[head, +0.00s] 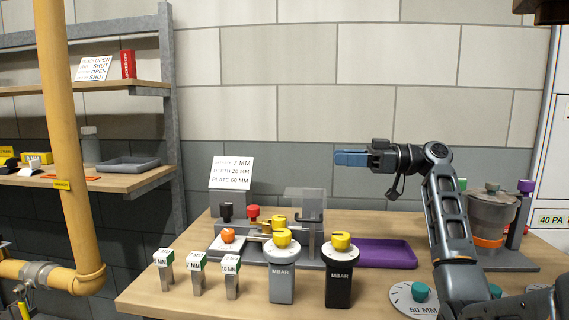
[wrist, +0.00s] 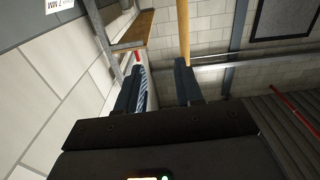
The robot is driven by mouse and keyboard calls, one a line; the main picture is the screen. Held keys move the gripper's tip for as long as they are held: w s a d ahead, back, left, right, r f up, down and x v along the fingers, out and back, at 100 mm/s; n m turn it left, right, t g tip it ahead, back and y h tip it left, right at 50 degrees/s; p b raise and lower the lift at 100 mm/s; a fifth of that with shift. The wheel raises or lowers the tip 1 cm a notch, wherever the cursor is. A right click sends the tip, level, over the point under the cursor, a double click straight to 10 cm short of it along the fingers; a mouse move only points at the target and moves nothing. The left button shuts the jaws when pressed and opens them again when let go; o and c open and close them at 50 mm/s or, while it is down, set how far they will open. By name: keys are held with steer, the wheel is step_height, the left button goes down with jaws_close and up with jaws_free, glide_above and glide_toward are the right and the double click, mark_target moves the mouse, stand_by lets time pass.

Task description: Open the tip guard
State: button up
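A see-through grey cover (head: 306,203), which looks like the tip guard, stands at the back right of a grey fixture (head: 262,250) on the bench. It seems upright; I cannot tell whether it is shut. Brass-yellow parts and a red knob (head: 253,212) are to its left. My gripper (head: 350,158) is in the air above and to the right of the cover, pointing left, clear of everything. In the wrist view my gripper (wrist: 160,80) has its two fingers apart with nothing between them. The cover is not seen in the wrist view.
Two yellow-topped MBAR gauges, one grey (head: 282,280) and one black (head: 339,285), stand in front of the fixture. Several labelled blocks (head: 196,272) are at front left. A purple tray (head: 385,253) lies to the right. A yellow pipe (head: 70,150) rises at left.

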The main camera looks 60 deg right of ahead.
steer(key=shift+n, duration=0.3)
steer(key=p+x, duration=0.1)
steer(key=x, duration=0.7)
steer(key=shift+a, duration=0.25)
steer(key=shift+c, duration=0.2)
jaws_close()
steer(key=shift+s, duration=0.1)
stand_by(0.6)
steer(key=shift+o, duration=0.2)
jaws_free()
